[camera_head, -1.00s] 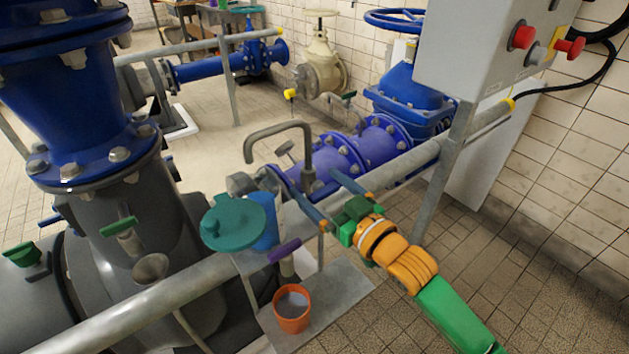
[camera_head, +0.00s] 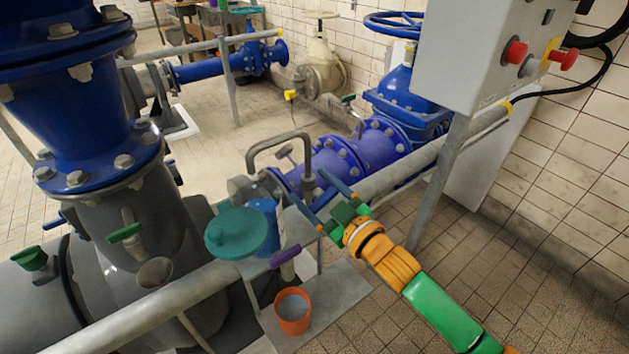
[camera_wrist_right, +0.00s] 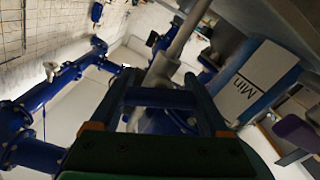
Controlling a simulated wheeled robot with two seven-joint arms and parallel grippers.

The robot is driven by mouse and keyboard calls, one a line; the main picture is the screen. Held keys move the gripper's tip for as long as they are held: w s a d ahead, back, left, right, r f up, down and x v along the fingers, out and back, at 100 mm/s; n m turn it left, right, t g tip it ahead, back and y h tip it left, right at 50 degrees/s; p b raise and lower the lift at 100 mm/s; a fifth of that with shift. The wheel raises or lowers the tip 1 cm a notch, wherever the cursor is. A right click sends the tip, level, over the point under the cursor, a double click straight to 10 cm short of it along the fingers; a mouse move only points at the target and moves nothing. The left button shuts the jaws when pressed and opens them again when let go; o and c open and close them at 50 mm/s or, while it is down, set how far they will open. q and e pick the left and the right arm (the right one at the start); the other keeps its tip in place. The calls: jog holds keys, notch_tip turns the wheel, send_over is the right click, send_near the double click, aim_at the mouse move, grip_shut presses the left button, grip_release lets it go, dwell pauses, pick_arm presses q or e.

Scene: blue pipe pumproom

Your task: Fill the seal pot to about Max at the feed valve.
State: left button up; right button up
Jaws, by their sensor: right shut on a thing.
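The seal pot (camera_head: 266,222) is a blue upright vessel. Its round teal lid (camera_head: 236,233) shows at its left side; I cannot see the water level. In the right wrist view the pot (camera_wrist_right: 252,82) shows a white panel with the word Min. A grey hooked feed pipe (camera_head: 278,139) rises behind the pot, its bent end pointing down above it. My right gripper (camera_head: 311,188) is at the foot of this pipe, its fingers spread around a dark bar (camera_wrist_right: 160,98), apparently the feed valve's handle. My left gripper is not in view.
An orange bucket (camera_head: 292,311) stands on the grey ledge (camera_head: 335,290), below a purple handle (camera_head: 285,256). A long grey rail (camera_head: 395,172) runs across behind my gripper. A grey control box (camera_head: 470,60) overhangs at the upper right. Open tiled floor lies right of my arm.

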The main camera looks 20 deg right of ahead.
aim_at(326, 202)
jog(key=shift+n, duration=0.3)
jog(key=o, duration=1.2)
jog(key=shift+b+v, duration=0.4)
jog(key=shift+v, duration=3.15)
